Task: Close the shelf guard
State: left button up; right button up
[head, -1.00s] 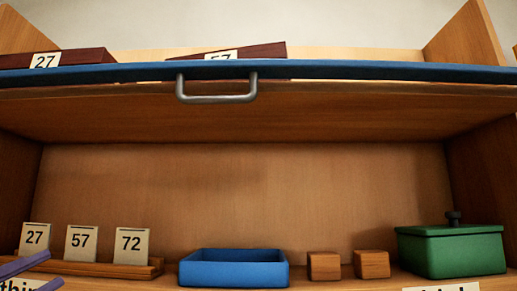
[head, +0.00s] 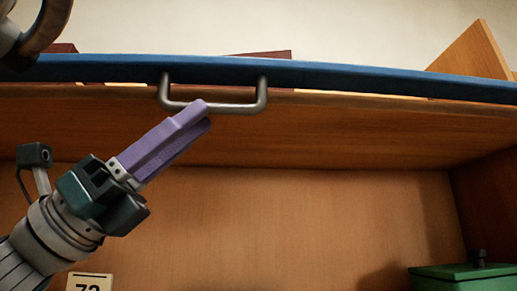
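The shelf guard (head: 350,76) shows as a long blue edge across the upper part of the head view, above the open shelf space. Its grey U-shaped handle (head: 250,106) hangs below the blue edge, left of centre. My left gripper (head: 203,112) reaches up from the lower left, and its purple fingertips overlap the handle's bar in the picture. The fingers appear close together, seen from the side. I cannot tell whether they touch or hold the bar. My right gripper is not in view.
A green lidded box (head: 465,278) stands at the lower right of the shelf. A number card (head: 90,282) shows at the lower left, partly cut off. Dark red pieces (head: 262,54) lie above the blue edge. The middle of the shelf space looks clear.

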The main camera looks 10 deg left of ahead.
aim_at(213, 109)
pick_arm(q)
jog(key=p+x, duration=0.1)
jog(key=x, duration=0.2)
jog(key=shift+a+r, duration=0.1)
jog(key=shift+r, duration=0.05)
jog(key=shift+w+d+r+p, duration=0.1)
jog(key=shift+d+r+p, duration=0.1)
jog(key=shift+d+p, duration=0.15)
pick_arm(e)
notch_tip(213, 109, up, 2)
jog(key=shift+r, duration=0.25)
pick_arm(q)
grip_shut()
